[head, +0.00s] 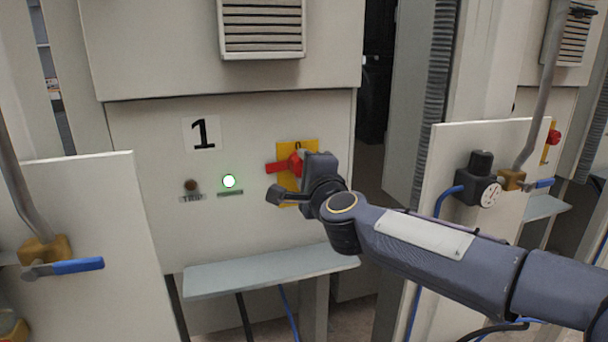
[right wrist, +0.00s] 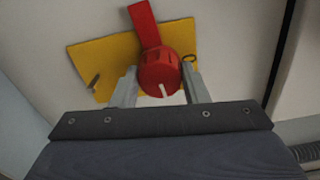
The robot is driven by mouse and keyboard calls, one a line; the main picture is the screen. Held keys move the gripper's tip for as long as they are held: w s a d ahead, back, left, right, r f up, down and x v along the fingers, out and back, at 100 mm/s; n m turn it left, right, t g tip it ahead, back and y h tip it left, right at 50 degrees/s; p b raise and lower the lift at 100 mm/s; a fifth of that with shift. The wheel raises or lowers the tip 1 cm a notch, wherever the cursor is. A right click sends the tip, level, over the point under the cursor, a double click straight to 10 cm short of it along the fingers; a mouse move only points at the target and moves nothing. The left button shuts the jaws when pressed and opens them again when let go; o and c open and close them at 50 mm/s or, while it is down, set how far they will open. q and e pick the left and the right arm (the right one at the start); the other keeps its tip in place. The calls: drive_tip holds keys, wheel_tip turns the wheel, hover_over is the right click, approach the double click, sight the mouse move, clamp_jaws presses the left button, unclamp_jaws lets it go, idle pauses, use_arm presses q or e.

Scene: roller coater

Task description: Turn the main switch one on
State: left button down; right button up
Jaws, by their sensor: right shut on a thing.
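Main switch one is a red rotary switch (head: 279,167) on a yellow plate (head: 285,148), on the cabinet panel marked 1. Its handle points left, about level, in the head view. In the right wrist view the red switch (right wrist: 146,27) has its handle pointing up, away from the gripper, on the yellow plate (right wrist: 90,58). My right gripper (head: 296,178) is at the switch; in its wrist view (right wrist: 160,84) the two fingers sit on either side of the round red hub, shut on it. The gripper hides part of the plate. My left gripper is out of view.
Left of the switch, a green lamp (head: 229,181) is lit and a TRIP lamp (head: 191,185) looks dark. A grey shelf (head: 270,269) juts out below. Side panels carry blue-handled valves (head: 77,266) and a black gauge unit (head: 478,184). A dark gap lies right of the cabinet.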

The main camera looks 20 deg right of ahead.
drive_tip(key=shift+f+m, duration=0.1)
drive_tip(key=shift+m, duration=0.4)
drive_tip(key=o, duration=1)
drive_tip(key=shift+s+d, duration=0.15)
drive_tip(key=shift+s, duration=3.8)
